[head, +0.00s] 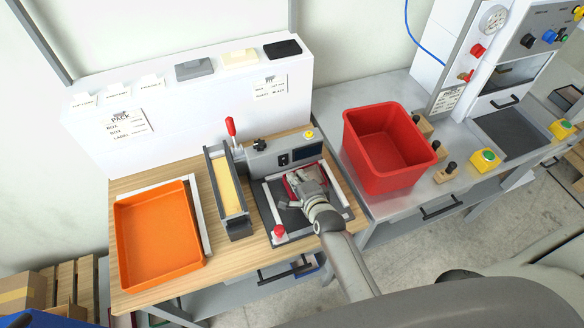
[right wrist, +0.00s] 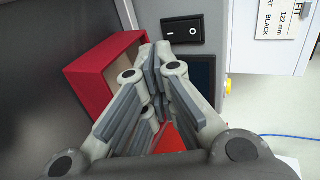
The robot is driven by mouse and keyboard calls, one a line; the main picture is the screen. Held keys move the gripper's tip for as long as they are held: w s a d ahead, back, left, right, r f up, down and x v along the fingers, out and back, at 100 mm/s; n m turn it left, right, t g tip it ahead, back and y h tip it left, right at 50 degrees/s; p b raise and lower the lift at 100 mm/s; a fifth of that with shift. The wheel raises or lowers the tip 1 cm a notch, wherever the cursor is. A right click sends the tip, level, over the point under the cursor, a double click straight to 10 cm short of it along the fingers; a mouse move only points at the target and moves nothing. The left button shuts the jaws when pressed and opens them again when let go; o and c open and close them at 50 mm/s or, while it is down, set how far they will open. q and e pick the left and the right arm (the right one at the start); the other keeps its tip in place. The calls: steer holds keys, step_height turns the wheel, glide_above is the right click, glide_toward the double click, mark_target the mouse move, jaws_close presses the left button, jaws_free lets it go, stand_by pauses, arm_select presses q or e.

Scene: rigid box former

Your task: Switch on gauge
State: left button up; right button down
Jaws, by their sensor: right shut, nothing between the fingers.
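The gauge (head: 257,161) is a grey panel on the wooden table, with a dark screen (head: 306,151) and a small black switch (head: 283,158). In the right wrist view the black rocker switch (right wrist: 186,29) shows its white marks, just beyond my fingertips; the dark screen (right wrist: 203,75) is beside it. I cannot tell which side is pressed or whether fingers touch it. My right gripper (head: 303,178) is shut and empty in front of the panel; it also shows in the right wrist view (right wrist: 158,58). My left gripper is not in view.
A red box (right wrist: 85,85) lies close beside my right fingers on the dark plate (head: 290,218). A red-handled lever (head: 230,127) stands left of the panel. An orange tray (head: 155,235) is at left, a red bin (head: 385,170) at right. A yellow button (head: 309,134) tops the panel.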

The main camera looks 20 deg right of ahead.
mark_target(287, 161)
steer(key=b+x, duration=0.2)
steer(key=x, duration=0.1)
steer(key=shift+w+r, duration=0.25)
steer(key=shift+w, duration=0.55)
steer(key=shift+r, duration=0.1)
steer(key=shift+w+f+b, duration=0.2)
steer(key=shift+f+b, duration=0.1)
steer(key=shift+b, duration=0.35)
steer(key=shift+s+r, duration=0.25)
steer(key=shift+r, duration=0.1)
steer(key=shift+w+r+p, duration=0.15)
steer(key=shift+r+p, duration=0.15)
steer(key=shift+p, duration=0.25)
steer(key=shift+r+p, duration=0.4)
steer(key=shift+r, duration=0.05)
steer(key=shift+f, duration=0.1)
